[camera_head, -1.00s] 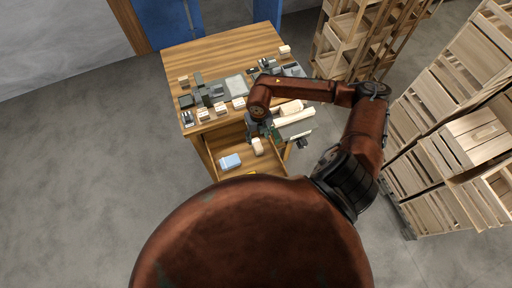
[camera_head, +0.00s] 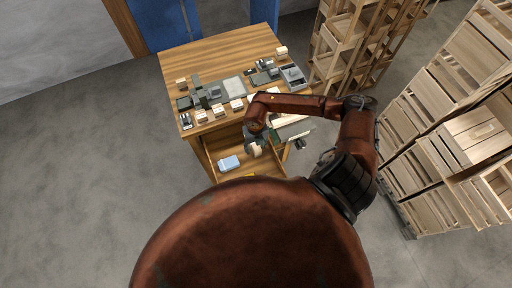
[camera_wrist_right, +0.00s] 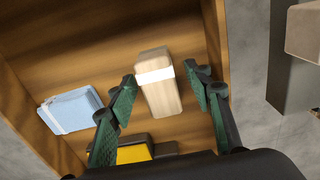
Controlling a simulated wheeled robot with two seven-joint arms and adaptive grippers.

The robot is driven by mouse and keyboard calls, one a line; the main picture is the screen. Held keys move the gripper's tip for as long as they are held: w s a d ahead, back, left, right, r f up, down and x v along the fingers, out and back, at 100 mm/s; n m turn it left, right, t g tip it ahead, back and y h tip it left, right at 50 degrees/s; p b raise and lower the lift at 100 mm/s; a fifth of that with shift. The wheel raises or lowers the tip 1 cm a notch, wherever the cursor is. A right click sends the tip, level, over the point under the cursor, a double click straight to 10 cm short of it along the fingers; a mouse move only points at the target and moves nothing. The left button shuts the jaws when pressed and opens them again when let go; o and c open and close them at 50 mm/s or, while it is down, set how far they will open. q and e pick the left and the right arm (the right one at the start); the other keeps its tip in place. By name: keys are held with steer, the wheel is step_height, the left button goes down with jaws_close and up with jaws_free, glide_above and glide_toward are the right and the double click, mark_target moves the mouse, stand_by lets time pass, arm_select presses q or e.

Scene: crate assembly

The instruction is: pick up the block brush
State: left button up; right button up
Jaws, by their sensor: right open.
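The block brush, a pale wooden block with a white band (camera_wrist_right: 160,92), lies in the open drawer (camera_wrist_right: 75,50). In the head view the brush (camera_head: 256,151) is partly hidden by my right gripper (camera_head: 256,140). My right gripper (camera_wrist_right: 160,74) is open above the drawer, pointing down. In the wrist view its green-padded fingers appear on either side of the brush, with a gap on both sides. I cannot tell how far above it the fingertips are. My left gripper is not in view.
A light blue box (camera_wrist_right: 70,108) lies left of the brush, and a yellow and black item (camera_wrist_right: 133,153) lies near it. Drawer walls surround them. The tabletop (camera_head: 205,55) holds several blocks and grey parts. Wooden crates (camera_head: 440,110) stand at the right.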

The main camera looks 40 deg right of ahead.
jaws_close()
stand_by(0.4)
steer(key=shift+r, duration=0.2)
steer(key=shift+r, duration=0.6)
steer(key=s+a+r+b, duration=0.1)
steer(key=s+a+r, duration=0.1)
steer(key=a+r, duration=0.9)
steer(key=a, duration=0.2)
steer(key=shift+s+a+r, duration=0.25)
steer(key=shift+s+a, duration=0.1)
steer(key=shift+s, duration=0.05)
steer(key=c, duration=0.7)
jaws_free()
steer(key=shift+c, duration=0.2)
steer(key=c, duration=0.4)
